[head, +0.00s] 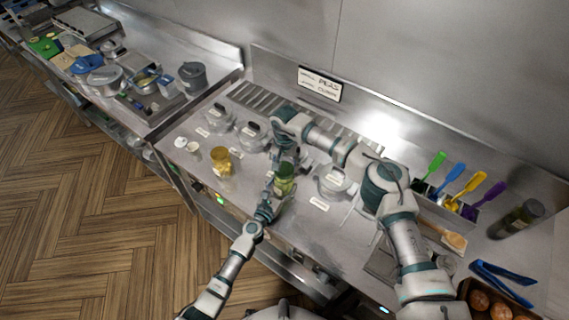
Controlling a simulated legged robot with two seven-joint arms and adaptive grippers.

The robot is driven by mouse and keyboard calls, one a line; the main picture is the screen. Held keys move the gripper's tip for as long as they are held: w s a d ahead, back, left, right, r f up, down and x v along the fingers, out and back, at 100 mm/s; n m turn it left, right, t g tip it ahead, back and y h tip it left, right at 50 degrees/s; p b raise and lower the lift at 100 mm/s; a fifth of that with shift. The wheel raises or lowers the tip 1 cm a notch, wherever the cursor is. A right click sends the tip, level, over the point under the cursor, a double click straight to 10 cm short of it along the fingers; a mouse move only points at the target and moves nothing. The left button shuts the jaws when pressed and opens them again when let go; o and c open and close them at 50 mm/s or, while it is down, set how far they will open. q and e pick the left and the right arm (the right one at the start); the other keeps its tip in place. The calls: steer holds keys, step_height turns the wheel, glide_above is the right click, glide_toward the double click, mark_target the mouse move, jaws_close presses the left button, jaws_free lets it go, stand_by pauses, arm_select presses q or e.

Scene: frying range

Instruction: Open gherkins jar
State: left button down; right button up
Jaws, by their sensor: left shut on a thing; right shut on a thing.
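The gherkins jar (284,186), a small green jar with a green top, stands upright near the front edge of the steel counter. My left gripper (272,189) comes in from the front and is shut on the jar's side. My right gripper (284,152) reaches down from above and behind and is shut at the jar's lid (286,169). The fingers partly hide the jar. I cannot tell whether the lid is loose.
Lidded clear containers (253,136) stand behind and left. A yellow jar (222,161) and white cup (193,147) are to the left.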

mark_target(285, 166)
arm_select(q)
steer(key=shift+f, duration=0.15)
arm_select(e)
steer(key=shift+r, duration=2)
arm_select(q)
jaws_free()
